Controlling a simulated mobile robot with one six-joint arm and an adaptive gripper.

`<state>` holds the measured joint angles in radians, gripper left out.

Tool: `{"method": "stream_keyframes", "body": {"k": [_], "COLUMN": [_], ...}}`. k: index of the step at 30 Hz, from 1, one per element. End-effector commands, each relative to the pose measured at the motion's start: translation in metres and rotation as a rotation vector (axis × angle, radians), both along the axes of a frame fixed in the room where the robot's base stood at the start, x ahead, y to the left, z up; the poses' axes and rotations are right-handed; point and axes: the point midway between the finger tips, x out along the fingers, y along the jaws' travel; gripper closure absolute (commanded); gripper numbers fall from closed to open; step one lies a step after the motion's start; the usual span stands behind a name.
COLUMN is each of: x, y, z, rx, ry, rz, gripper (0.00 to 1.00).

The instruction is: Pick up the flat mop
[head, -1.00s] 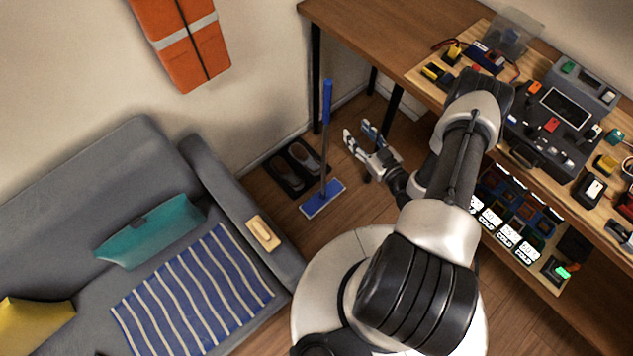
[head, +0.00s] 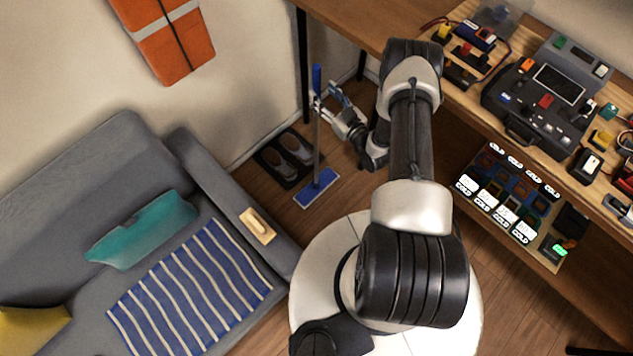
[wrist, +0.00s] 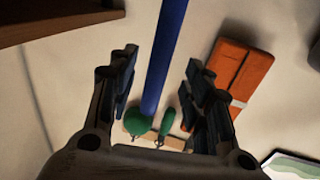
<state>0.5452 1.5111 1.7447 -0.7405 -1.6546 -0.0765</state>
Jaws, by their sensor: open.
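The flat mop stands upright on the floor between the sofa and the desk, with a blue flat head (head: 317,188), a grey pole and a blue handle grip (head: 316,78). My gripper (head: 326,102) is open at the upper part of the pole, just below the blue grip in the head view. In the wrist view the blue handle (wrist: 165,55) runs between the two open fingers of my gripper (wrist: 160,95), with gaps on both sides. I see no finger closed on it.
A shoe mat (head: 272,172) with shoes lies beside the mop head. The grey sofa (head: 185,150) is at the left. The wooden desk (head: 375,25) with electronics is at the right, its leg (head: 302,70) close behind the mop. An orange case (head: 170,45) is on the wall.

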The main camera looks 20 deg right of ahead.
Motion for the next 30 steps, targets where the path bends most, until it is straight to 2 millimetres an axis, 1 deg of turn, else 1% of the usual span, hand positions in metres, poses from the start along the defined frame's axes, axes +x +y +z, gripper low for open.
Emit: {"method": "stream_keyframes", "body": {"k": [5, 9, 12, 19, 30], "x": [0.015, 0.037, 0.048, 0.051, 0.050], "y": [0.004, 0.008, 0.010, 0.009, 0.009], "z": [-0.003, -0.006, -0.005, -0.004, -0.004], "rx": [-0.001, -0.002, -0.001, 0.000, 0.000], "ry": [-0.003, -0.005, -0.003, 0.000, -0.001], "rz": [0.004, 0.004, 0.003, 0.000, 0.001], "gripper": [0.55, 0.55, 0.55, 0.55, 0.79]}}
